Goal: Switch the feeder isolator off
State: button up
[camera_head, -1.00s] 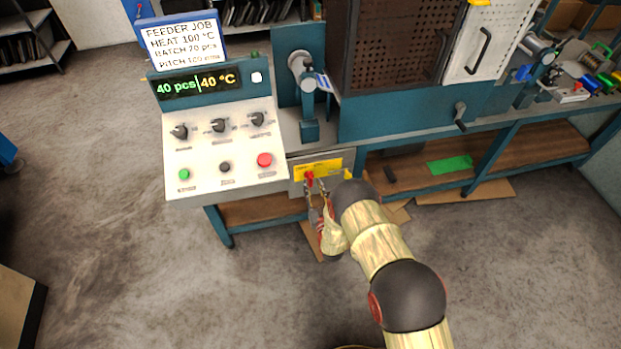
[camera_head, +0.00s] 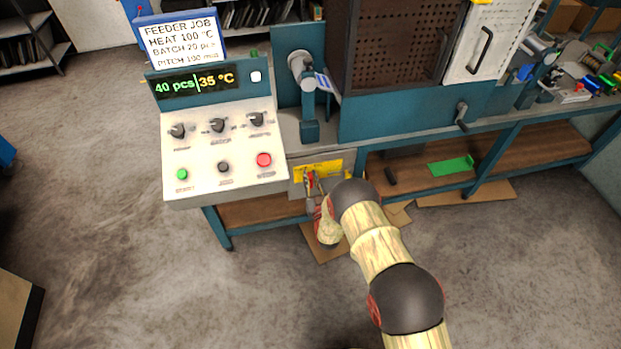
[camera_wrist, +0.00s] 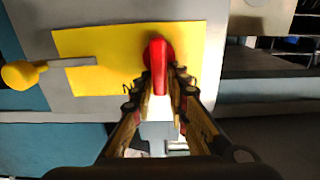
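The feeder isolator is a red handle (camera_wrist: 158,58) on a yellow plate (camera_wrist: 110,50) of a grey box. In the head view the yellow plate (camera_head: 330,167) is under the bench, right of the control console, and the red handle (camera_head: 310,176) is partly hidden by my fingers. In the wrist view the handle points down toward my gripper (camera_wrist: 162,82), with one fingertip close against each side of its lower end. My gripper (camera_head: 314,186) also shows in the head view, its fingers close together at the handle.
A lever with a yellow knob (camera_wrist: 20,74) sticks out beside the handle in the wrist view. The console (camera_head: 222,150) has knobs and green, black and red buttons; its display (camera_head: 196,84) reads 40 pcs and 35 °C. The bench shelf (camera_head: 410,178) lies to the right.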

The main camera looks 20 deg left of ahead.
aim_at(301, 176)
grip_shut()
jog(key=shift+f+n, duration=0.1)
jog(key=shift+n, duration=0.2)
jog(key=n+b, duration=0.1)
jog(key=n, duration=0.3)
jog(key=s+a+f+n+b, duration=0.1)
jog(key=n+b, duration=0.1)
jog(key=n, duration=0.3)
jog(key=a+n+b, duration=0.1)
jog(key=n, duration=0.3)
jog(key=shift+s+a+f+n+b, duration=0.2)
jog(key=shift+f+n+b, duration=0.1)
jog(key=shift+f, duration=0.1)
jog(key=shift+f+n, duration=0.2)
jog(key=shift+n, duration=0.7)
jog(key=shift+f+n, duration=0.2)
jog(key=shift+n, duration=0.7)
jog(key=shift+o, duration=2.3)
grip_release()
